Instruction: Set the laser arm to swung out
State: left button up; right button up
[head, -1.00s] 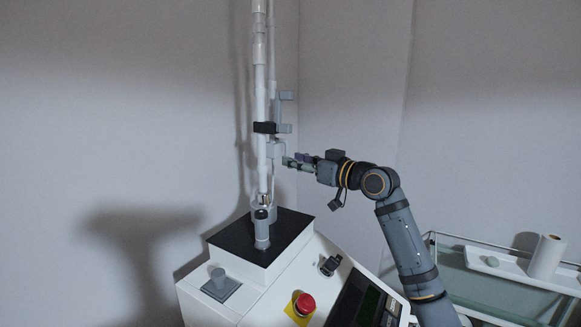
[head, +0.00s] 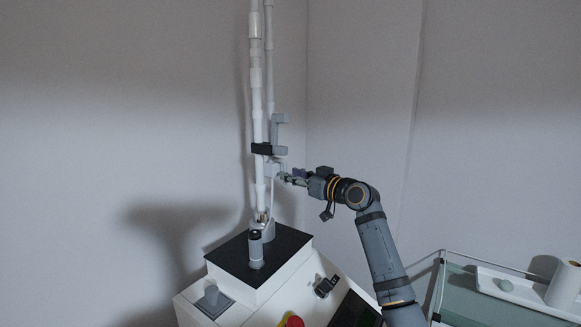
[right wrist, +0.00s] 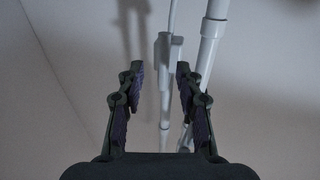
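The laser arm (head: 257,100) is a tall, white, jointed tube rising from the dark top plate of a white machine. A thinner pale pole stands close behind it, with a grey bracket (head: 280,132) and a black clamp (head: 262,149). My right gripper (head: 287,178) is at a small pale block beside the tube, below the clamp. In the right wrist view my right gripper (right wrist: 158,85) is open, its fingers apart. The pale block (right wrist: 167,60) stands between or just beyond the fingertips; contact cannot be told. The white tube (right wrist: 209,60) passes right of the fingers. My left gripper is not in view.
The white machine (head: 240,287) carries a red button (head: 293,321), a key switch (head: 326,286) and a dark screen (head: 354,312). A glass-shelved trolley with a white tray (head: 515,287) and paper roll (head: 565,284) stands at right. The wall is close behind.

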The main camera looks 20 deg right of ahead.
jog(key=shift+w+a+r, duration=0.1)
jog(key=shift+w+a, duration=0.6)
jog(key=shift+w, duration=0.05)
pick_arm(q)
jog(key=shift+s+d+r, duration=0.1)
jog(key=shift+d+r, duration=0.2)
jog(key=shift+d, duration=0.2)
pick_arm(e)
jog(key=shift+d, duration=0.1)
grip_shut()
